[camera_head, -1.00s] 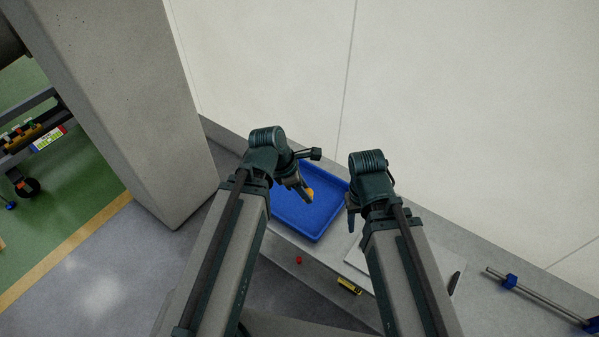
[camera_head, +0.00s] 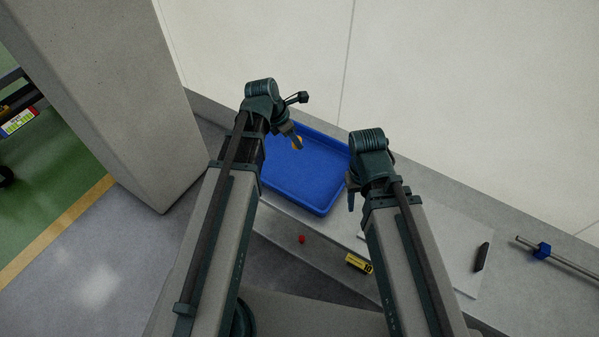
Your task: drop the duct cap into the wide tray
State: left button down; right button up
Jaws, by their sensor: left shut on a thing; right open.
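The wide tray (camera_head: 318,205) is blue and shallow and lies on the grey bench between my two arms. My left gripper (camera_head: 297,142) is over the tray's far left part. It is shut on a small orange-yellow piece, the duct cap (camera_head: 296,144), which is partly hidden by the fingers. The cap appears above the tray floor; its exact height I cannot tell. My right gripper (camera_head: 351,200) is open and empty, just right of the tray's right edge.
A small red item (camera_head: 302,239) and a yellow-and-black item (camera_head: 359,263) lie in front of the tray. A white board (camera_head: 455,240) with a dark bar (camera_head: 481,257) lies right. A rod with a blue clamp (camera_head: 542,251) lies further right. A concrete pillar (camera_head: 115,95) stands left.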

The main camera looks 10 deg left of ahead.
pick_arm(q)
jog(key=w+a+f+n+t+b, duration=0.1)
jog(key=w+a+f+n+b, duration=0.1)
jog(key=w+a+f+b, duration=0.2)
notch_tip(320, 180, down, 6)
jog(key=w+b, duration=0.2)
jog(key=b, duration=0.2)
jog(key=shift+w+a+n+y, duration=0.25)
jog(key=shift+w+n+y, duration=0.05)
jog(key=shift+w, duration=0.1)
pick_arm(e)
notch_tip(320, 180, down, 10)
jog(key=shift+f, duration=0.2)
pick_arm(q)
jog(key=shift+f, duration=0.15)
jog(key=b, duration=0.6)
send_over(288, 165)
notch_tip(288, 165, down, 6)
jog(key=shift+s, duration=0.1)
pick_arm(e)
notch_tip(288, 165, down, 6)
pick_arm(q)
jog(key=shift+c, duration=2.2)
grip_release()
pick_arm(e)
jog(key=shift+r, duration=0.15)
